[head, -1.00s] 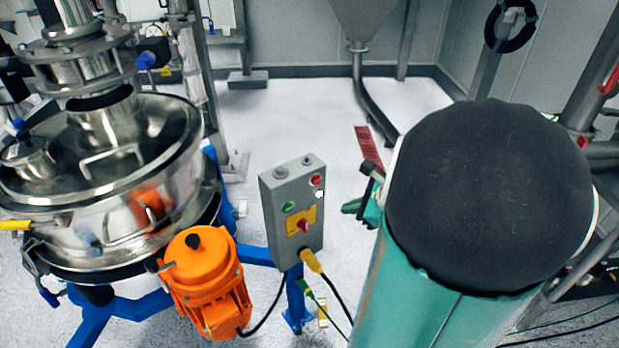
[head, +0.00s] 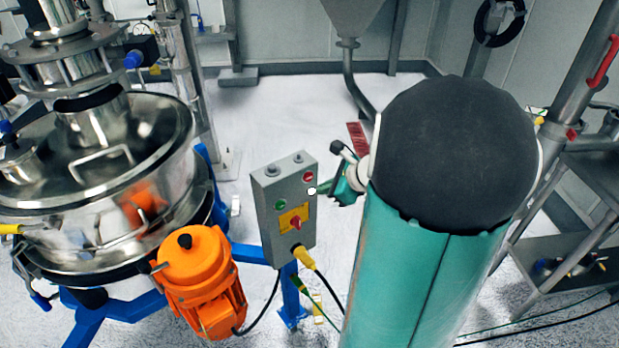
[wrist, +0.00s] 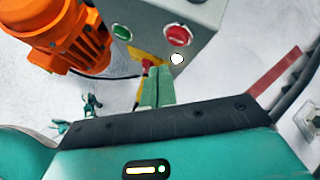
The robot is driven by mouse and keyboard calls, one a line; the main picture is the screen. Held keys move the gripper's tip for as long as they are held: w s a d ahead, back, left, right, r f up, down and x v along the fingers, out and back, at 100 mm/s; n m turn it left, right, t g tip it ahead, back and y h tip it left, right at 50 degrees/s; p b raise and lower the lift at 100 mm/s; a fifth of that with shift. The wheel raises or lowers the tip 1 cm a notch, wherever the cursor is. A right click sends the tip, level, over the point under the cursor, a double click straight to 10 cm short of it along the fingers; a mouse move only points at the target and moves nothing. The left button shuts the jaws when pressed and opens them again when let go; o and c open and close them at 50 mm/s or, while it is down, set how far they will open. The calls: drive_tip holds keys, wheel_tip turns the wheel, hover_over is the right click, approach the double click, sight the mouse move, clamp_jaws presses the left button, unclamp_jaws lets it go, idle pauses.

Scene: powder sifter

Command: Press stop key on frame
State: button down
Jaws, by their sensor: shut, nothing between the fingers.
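A grey control box (head: 270,225) stands on a blue post in the middle of the head view. Its red stop key (head: 308,177) is at the upper right of its face, and a green key (head: 279,204) is to the lower left. A red rotary switch (head: 295,222) sits on a yellow plate. My gripper (head: 321,189) is shut and empty at the box's right edge, just below the red key. In the wrist view the green fingertips (wrist: 158,70) are together, below and left of the red key (wrist: 178,35). Contact with the box cannot be told.
A small white spot (wrist: 177,59) shows between the fingertips and red key. An orange motor (head: 200,275) and a steel sifter (head: 150,205) stand left of the box. Cables hang below it. A steel shelf frame (head: 575,230) is at the right.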

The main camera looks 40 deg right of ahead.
sight(308, 182)
drive_tip(key=shift+w, duration=1.05)
drive_tip(key=shift+w, duration=0.1)
idle(1.2)
drive_tip(key=shift+w, duration=0.3)
drive_tip(key=shift+w, duration=0.45)
idle(0.6)
drive_tip(key=shift+s, duration=0.85)
drive_tip(key=s, duration=0.5)
idle(0.5)
